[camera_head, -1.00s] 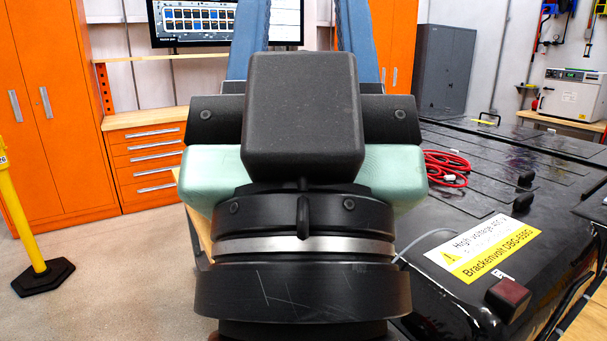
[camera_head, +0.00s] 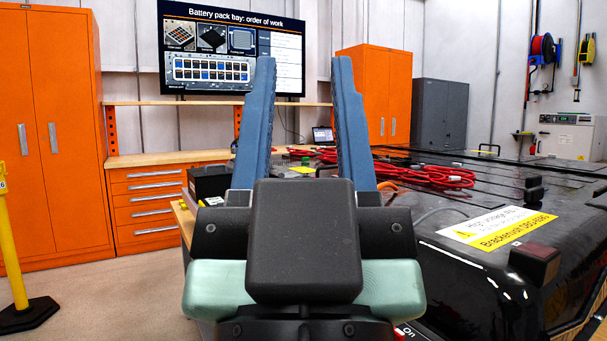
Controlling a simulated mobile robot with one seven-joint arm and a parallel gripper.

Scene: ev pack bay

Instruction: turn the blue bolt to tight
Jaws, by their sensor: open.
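My gripper (camera_head: 303,75) is open and empty. Its two blue fingers stand upright in the middle of the picture, wide apart, with the wall screen and workbench behind them. A black battery pack (camera_head: 455,218) with a glossy lid fills the right side, and a yellow and white high voltage label (camera_head: 497,228) is on it. No blue bolt can be made out. My gripper body hides the part of the scene straight ahead and below.
Red cables (camera_head: 440,176) lie on the pack. A black box (camera_head: 207,182) stands left of the fingers. Orange cabinets (camera_head: 50,130) and a drawer unit (camera_head: 150,205) line the back left. A yellow post (camera_head: 14,240) stands on the open floor at left.

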